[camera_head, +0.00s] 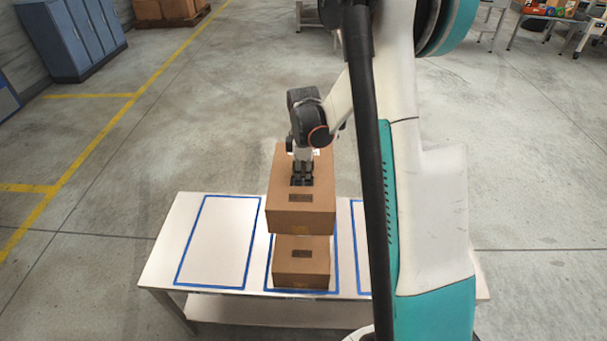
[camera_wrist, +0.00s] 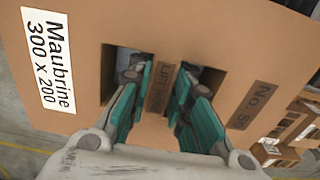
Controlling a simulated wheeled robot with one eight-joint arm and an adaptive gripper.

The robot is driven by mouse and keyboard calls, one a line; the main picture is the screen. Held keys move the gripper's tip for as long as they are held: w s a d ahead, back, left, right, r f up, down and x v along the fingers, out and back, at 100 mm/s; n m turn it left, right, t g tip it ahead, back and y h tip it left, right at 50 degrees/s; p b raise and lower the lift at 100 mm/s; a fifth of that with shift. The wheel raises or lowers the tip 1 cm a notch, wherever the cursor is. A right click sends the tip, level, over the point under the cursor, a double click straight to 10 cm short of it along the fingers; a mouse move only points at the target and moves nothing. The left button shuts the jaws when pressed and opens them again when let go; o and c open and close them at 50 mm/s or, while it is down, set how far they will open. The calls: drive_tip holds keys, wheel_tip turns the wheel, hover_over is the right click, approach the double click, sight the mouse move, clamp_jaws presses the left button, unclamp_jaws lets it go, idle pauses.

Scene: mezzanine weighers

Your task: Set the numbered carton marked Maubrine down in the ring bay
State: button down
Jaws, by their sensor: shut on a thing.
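The Maubrine carton (camera_head: 312,223) is brown cardboard. In the wrist view its white label reads "Maubrine 300 x 200" (camera_wrist: 48,62), and "No. 50" or similar is printed on the right. My gripper (camera_head: 301,181) is shut on the strip between the carton's two top slots; the fingers (camera_wrist: 163,88) reach into them. The carton appears level over the middle of the table. A second brown carton (camera_head: 302,280) sits below and nearer, inside the middle blue-outlined bay (camera_head: 335,283). The held carton hides part of that bay; I cannot tell which bay is the ring bay.
The white table (camera_head: 164,255) has a left blue-outlined bay (camera_head: 215,240), which is empty. A right bay (camera_head: 358,240) is mostly hidden by my arm. Blue cabinets (camera_head: 75,40) and a pallet of cartons (camera_head: 165,10) stand far behind.

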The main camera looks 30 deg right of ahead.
drive_tip(key=shift+f, duration=0.1)
drive_tip(key=shift+d+f+b, duration=0.1)
drive_tip(key=shift+f+b, duration=0.65)
drive_tip(key=shift+f, duration=0.05)
drive_tip(key=shift+f, duration=0.1)
wheel_tip(320, 180, down, 11)
drive_tip(key=b, duration=0.9)
drive_tip(key=shift+f, duration=0.2)
idle(0.7)
drive_tip(key=shift+f, duration=0.15)
idle(0.5)
drive_tip(key=c, duration=1.4)
unclamp_jaws()
drive_tip(key=shift+s, duration=0.1)
